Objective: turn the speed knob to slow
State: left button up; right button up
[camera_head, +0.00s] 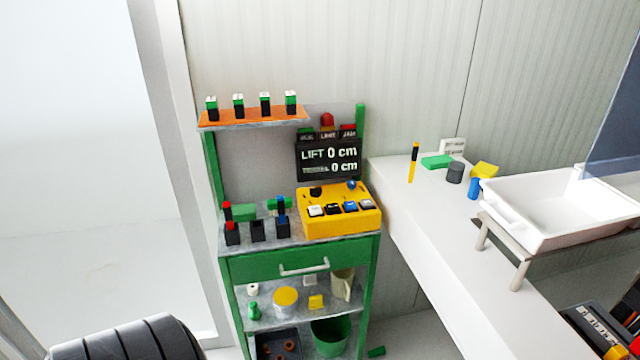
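A yellow control box (342,227) sits on the right part of the green cart's top shelf. On its upper face are a small black knob (316,191) at the left and a blue knob (351,184) at the right. Several buttons, white, black and blue, run along its front. I cannot tell which knob is the speed knob or where either points; any labels are too small to read. Above the box, a black display (328,158) reads "LIFT 0 cm", with a second line also at 0 cm. Neither of my grippers is in view.
The green cart (226,188) has an orange upper shelf (252,117) with several small blocks, and dark sockets (257,230) left of the box. Its drawer handle (304,267) protrudes. A white counter (440,240) with a white basin (560,215) stands right. Floor at left looks clear.

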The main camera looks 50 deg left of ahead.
aim_at(351, 185)
jog(key=u, duration=1.45)
jog(key=i+z, duration=0.25)
jog(key=i, duration=0.15)
